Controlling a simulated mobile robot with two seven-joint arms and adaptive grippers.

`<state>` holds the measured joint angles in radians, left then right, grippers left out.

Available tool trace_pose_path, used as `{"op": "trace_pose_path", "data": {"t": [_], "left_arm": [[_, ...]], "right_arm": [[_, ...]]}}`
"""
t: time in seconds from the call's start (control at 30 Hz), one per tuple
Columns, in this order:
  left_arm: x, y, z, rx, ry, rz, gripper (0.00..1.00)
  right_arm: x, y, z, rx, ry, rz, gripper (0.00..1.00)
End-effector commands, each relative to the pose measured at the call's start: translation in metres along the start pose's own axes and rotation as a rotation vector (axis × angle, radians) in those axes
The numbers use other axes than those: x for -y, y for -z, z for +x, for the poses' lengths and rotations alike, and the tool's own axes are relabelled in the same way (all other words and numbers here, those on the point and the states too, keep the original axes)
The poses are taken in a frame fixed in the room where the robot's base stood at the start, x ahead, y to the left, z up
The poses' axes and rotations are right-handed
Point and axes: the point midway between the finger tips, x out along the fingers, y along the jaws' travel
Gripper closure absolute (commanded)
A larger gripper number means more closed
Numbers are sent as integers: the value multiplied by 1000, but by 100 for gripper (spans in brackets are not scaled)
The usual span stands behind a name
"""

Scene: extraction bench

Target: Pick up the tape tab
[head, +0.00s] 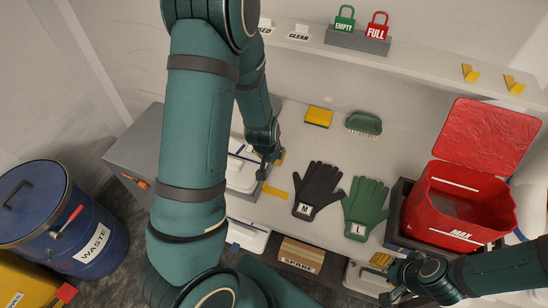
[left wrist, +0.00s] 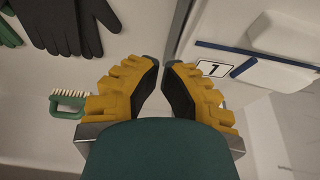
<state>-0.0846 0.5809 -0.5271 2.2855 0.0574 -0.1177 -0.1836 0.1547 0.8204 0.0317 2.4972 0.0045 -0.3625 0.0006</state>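In the left wrist view my left gripper (left wrist: 163,64) shows two yellow fingers with dark pads, a narrow gap between the tips and nothing held. I cannot make out the strip there; the fingers may cover it. My right gripper (head: 388,285) is at the lower right, in front of the red bin; its finger gap is unclear.
The dark glove (head: 318,187), green glove (head: 365,203), green brush (head: 364,123) and yellow sponge (head: 319,117) lie on the bench. The open red bin (head: 445,222) stands right. A white tray (head: 240,176) is left of the strip. Two yellow pieces (head: 470,73) (head: 514,84) are on the shelf.

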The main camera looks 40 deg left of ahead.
Motion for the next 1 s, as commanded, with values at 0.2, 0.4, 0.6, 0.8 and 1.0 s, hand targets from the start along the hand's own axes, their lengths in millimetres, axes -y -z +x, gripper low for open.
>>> {"op": "trace_pose_path", "data": {"t": [0.2, 0.4, 0.6, 0.8, 1.0], "left_arm": [[1, -2, 46, 3, 2, 0, 100], [0, -2, 83, 2, 0, 0, 100], [0, -28, 68, 2, 0, 0, 100], [0, -37, 64, -1, 0, 0, 100], [0, -38, 64, -1, 0, 0, 100]], "right_arm": [[-2, -1, 8, -1, -1, 0, 53], [-3, -1, 11, -1, -2, 0, 53], [-1, 0, 4, -1, -1, 0, 53], [-1, 0, 3, -1, -1, 0, 53], [-1, 0, 4, -1, -1, 0, 53]]}}
